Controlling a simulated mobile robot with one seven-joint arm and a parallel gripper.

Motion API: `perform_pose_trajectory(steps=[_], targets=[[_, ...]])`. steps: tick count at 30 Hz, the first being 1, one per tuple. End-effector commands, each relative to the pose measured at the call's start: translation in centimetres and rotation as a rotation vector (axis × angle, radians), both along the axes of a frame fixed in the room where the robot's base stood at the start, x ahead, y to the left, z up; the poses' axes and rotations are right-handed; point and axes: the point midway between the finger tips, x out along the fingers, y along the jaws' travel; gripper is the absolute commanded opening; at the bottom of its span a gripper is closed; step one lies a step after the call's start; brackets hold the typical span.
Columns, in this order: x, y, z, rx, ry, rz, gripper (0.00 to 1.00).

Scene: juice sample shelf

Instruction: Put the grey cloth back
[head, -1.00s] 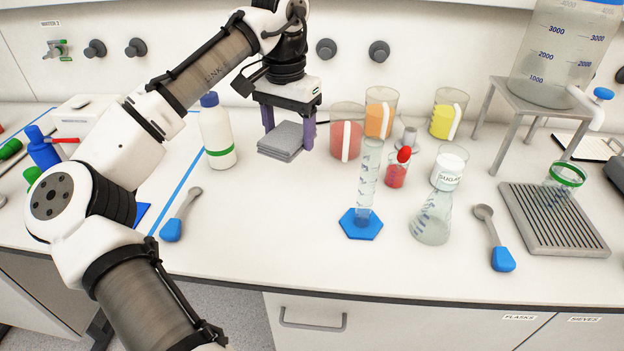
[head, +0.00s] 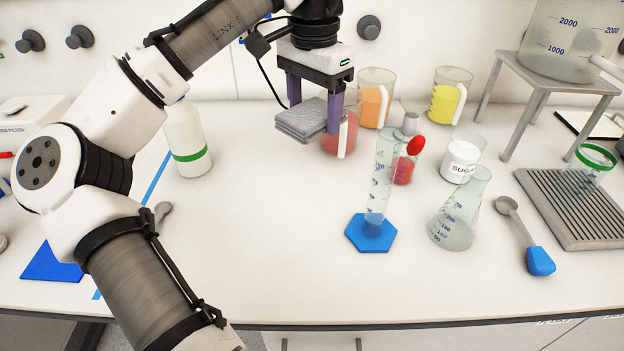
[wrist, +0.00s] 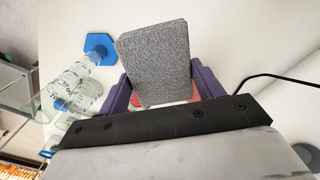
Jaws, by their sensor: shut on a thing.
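The grey cloth (head: 303,120) is a folded stack, held above the bench in the head view. My gripper (head: 315,112) is shut on it, with one purple finger on each side. In the wrist view the cloth (wrist: 156,62) fills the space between the purple fingers of my gripper (wrist: 160,85). A flat blue patch (head: 52,264) lies on the bench at the left, partly hidden by my arm.
A blue-based cylinder (head: 371,232), a flask (head: 455,212) and a red-capped tube (head: 405,168) stand right of the gripper. A white bottle (head: 187,145) stands left. Orange (head: 374,100) and yellow (head: 448,97) beakers stand behind. The bench between bottle and cylinder is clear.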

Motion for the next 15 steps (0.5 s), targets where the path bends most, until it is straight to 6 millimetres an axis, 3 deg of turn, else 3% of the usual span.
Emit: perform_pose_trajectory(steps=[3, 9, 15], targets=[[-0.1, 0.1, -3.3, 0.002, 0.002, 0.001, 0.45], [-0.1, 0.1, -8.1, 0.004, 0.001, 0.001, 0.45], [0.0, 0.0, -10.2, 0.001, -0.001, 0.001, 0.45]])
